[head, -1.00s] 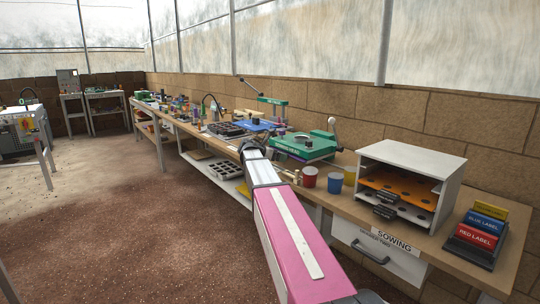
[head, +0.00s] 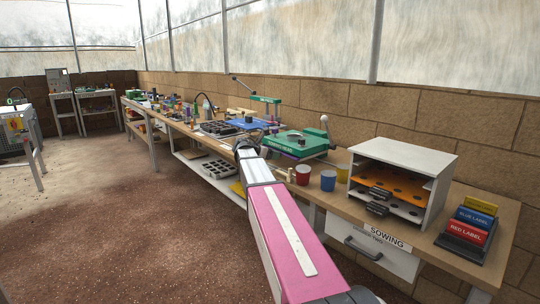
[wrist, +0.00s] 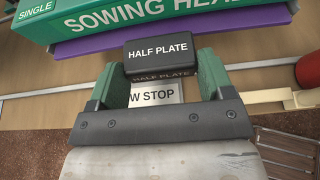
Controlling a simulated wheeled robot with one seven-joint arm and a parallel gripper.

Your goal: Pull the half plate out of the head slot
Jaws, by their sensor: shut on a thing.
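The green sowing head (wrist: 150,22) is at the top of the wrist view, with a purple strip (wrist: 170,30) under its front edge. In the head view the green sowing head (head: 300,143) stands on the bench. The half plate's black handle (wrist: 160,52), labelled HALF PLATE, sits between my green fingertips. My gripper (wrist: 163,72) is shut on this handle, in front of the sowing head. The rest of the plate is hidden behind the handle, so I cannot tell how far it sits in the slot. My gripper (head: 245,148) is small and partly hidden in the head view.
Below the handle are a second HALF PLATE label (wrist: 163,77) and a plate reading W STOP (wrist: 155,95). Red (head: 302,175) and blue (head: 328,180) cups and a white rack (head: 422,165) stand to the right on the bench. The floor to the left is open.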

